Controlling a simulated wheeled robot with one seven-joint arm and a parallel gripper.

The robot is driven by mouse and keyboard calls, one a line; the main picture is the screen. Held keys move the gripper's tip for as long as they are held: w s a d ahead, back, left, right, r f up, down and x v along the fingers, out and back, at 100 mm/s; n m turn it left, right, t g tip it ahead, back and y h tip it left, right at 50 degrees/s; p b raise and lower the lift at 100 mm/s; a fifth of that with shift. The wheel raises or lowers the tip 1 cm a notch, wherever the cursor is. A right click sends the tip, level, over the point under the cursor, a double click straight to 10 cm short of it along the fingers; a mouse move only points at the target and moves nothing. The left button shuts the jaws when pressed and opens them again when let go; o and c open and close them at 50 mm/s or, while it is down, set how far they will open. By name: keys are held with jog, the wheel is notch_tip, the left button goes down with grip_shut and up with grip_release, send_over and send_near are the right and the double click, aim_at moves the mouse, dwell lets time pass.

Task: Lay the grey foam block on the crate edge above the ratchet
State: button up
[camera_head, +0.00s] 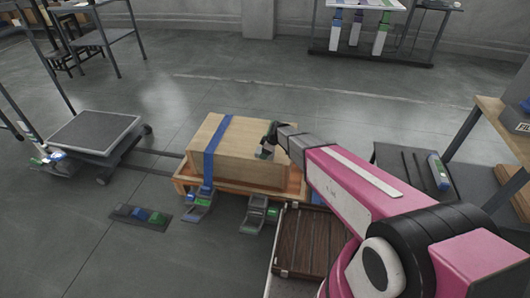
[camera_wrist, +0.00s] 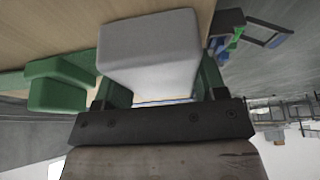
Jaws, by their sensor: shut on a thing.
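My gripper (camera_head: 266,147) is over the right part of the wooden crate (camera_head: 238,150), close to its top. In the wrist view my gripper (camera_wrist: 160,95) is shut on the pale grey foam block (camera_wrist: 150,55), with green fingers on either side. In the head view the block is small and mostly hidden by the gripper. The crate's wood (camera_wrist: 45,25) fills the upper left of the wrist view; I cannot tell whether the block touches it. One ratchet (camera_head: 198,204) hangs below the blue strap at the crate's front; another ratchet (camera_head: 259,213) lies right of it.
A green stepped piece (camera_wrist: 60,80) shows left of the block in the wrist view. A dark mat with coloured pieces (camera_head: 140,216) lies on the floor. A slatted brown surface (camera_head: 312,240) is near my arm. A low cart (camera_head: 93,135) stands left, a wooden-topped bench (camera_head: 500,125) right.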

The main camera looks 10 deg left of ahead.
jog(key=shift+f, duration=0.3)
jog(key=o, duration=0.9)
jog(key=shift+f, duration=0.15)
jog(key=shift+s+f, duration=0.1)
jog(key=shift+r, duration=0.5)
jog(key=v, duration=1.2)
jog(key=s+d+r+m+h, duration=0.1)
jog(key=s+d+m, duration=0.4)
jog(key=d, duration=0.7)
jog(key=s+d+r+m+h, duration=0.2)
jog(key=s+d+r+m, duration=0.2)
jog(key=d, duration=0.7)
jog(key=s+d+r+m+h, duration=0.1)
jog(key=s+d+r+m, duration=0.2)
jog(key=s+d+m, duration=0.5)
jog(key=d+m, duration=0.1)
jog(key=d, duration=0.3)
jog(key=shift+d, duration=0.3)
